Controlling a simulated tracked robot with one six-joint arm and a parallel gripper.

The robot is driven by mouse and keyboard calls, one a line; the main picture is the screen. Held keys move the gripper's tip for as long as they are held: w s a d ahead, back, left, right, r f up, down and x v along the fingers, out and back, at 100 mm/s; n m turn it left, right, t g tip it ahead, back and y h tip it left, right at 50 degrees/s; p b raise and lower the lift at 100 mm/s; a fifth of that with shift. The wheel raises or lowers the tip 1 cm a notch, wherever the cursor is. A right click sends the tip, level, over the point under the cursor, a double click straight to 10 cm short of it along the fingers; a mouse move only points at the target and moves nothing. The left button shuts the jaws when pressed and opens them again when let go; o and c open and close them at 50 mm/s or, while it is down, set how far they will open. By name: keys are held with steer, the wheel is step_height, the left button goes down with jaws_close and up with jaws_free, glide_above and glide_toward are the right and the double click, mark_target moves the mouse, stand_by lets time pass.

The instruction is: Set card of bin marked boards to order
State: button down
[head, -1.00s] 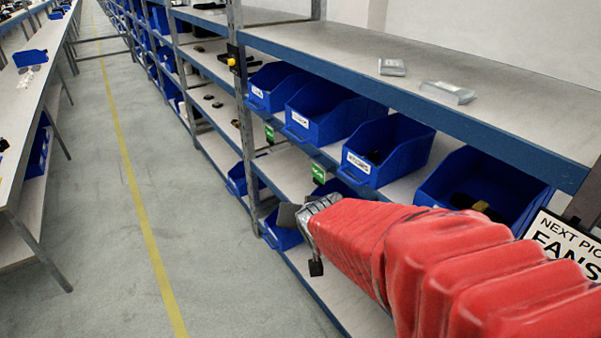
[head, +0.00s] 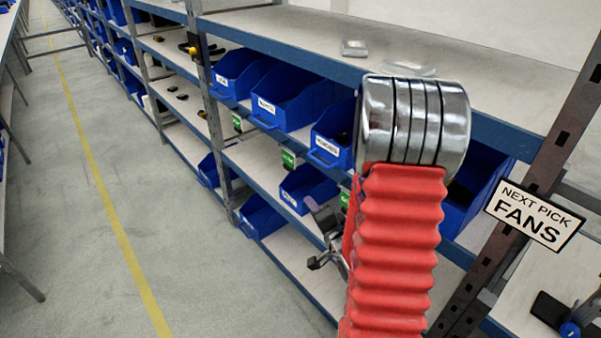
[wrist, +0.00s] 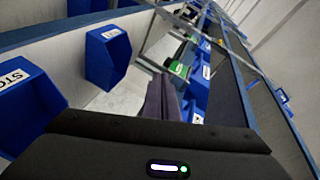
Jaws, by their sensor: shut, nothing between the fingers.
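Green cards hang along the shelf edge in the head view: one card (head: 237,122), a second (head: 288,158) and a third (head: 344,200) beside my red arm sleeve. Blue bins with white labels stand by them, including one bin (head: 290,97) and one lower bin (head: 307,188). I cannot read "boards" on any label.
A sign reading "NEXT PICK FANS" (head: 533,215) is fixed by the dark upright at the right. Clear packages (head: 354,48) lie on the upper shelf. The aisle floor (head: 90,240) with its yellow line is clear. A bin labelled "STO..." (wrist: 28,108) shows in the wrist view.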

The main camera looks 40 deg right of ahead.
steer(key=s+m, duration=0.1)
steer(key=s+d+f+m+t, duration=0.1)
steer(key=m, duration=0.1)
steer(key=s+d+m+t, duration=0.1)
steer(key=s, duration=0.1)
steer(key=shift+f+h, duration=0.25)
steer(key=shift+h, duration=0.15)
